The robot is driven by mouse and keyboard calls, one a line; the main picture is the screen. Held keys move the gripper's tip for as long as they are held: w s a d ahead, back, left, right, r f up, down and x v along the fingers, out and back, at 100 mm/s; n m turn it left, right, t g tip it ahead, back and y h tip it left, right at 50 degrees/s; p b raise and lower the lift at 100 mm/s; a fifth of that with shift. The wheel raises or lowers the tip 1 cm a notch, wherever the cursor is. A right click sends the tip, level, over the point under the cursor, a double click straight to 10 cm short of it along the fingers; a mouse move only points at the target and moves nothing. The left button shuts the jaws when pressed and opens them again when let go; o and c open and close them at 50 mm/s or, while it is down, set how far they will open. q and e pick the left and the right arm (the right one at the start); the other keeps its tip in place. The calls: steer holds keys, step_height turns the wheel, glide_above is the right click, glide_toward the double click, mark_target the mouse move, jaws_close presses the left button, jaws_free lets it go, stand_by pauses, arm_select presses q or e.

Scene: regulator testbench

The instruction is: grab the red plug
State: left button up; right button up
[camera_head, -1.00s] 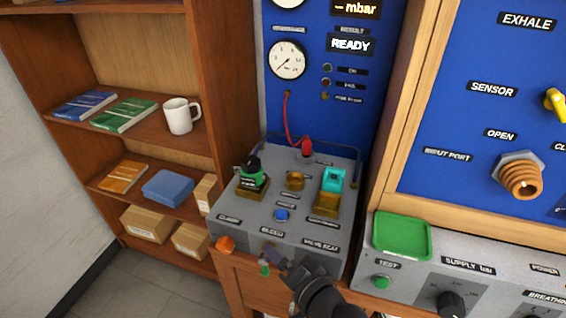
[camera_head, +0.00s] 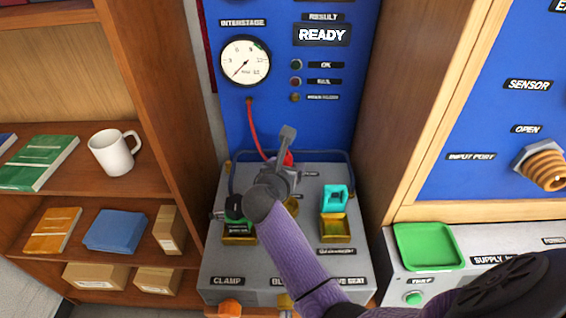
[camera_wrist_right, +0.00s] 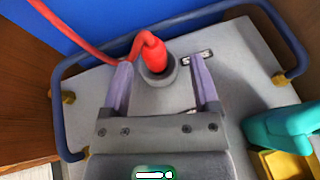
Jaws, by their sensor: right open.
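The red plug (camera_wrist_right: 154,56) stands upright in a round grey socket on the sloped grey bench top, with a red hose running from it. In the head view the red plug (camera_head: 286,158) is partly hidden behind my right gripper (camera_head: 286,148). In the right wrist view my right gripper (camera_wrist_right: 164,75) is open, with one finger to each side of the plug's line. The plug shows between and just beyond the fingertips, with no clear contact. My left gripper is not in view.
A dark blue rail (camera_wrist_right: 64,125) runs around the bench top. A teal block (camera_wrist_right: 283,125) on a yellow base stands right of the gripper. A black-and-green part (camera_head: 236,212) stands to the left. The blue gauge panel (camera_head: 310,110) rises behind.

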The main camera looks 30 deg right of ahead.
mark_target(286, 161)
steer(key=x, duration=0.2)
steer(key=b+x, duration=0.1)
steer(key=x, duration=0.1)
steer(key=shift+w+a, duration=0.25)
jaws_close()
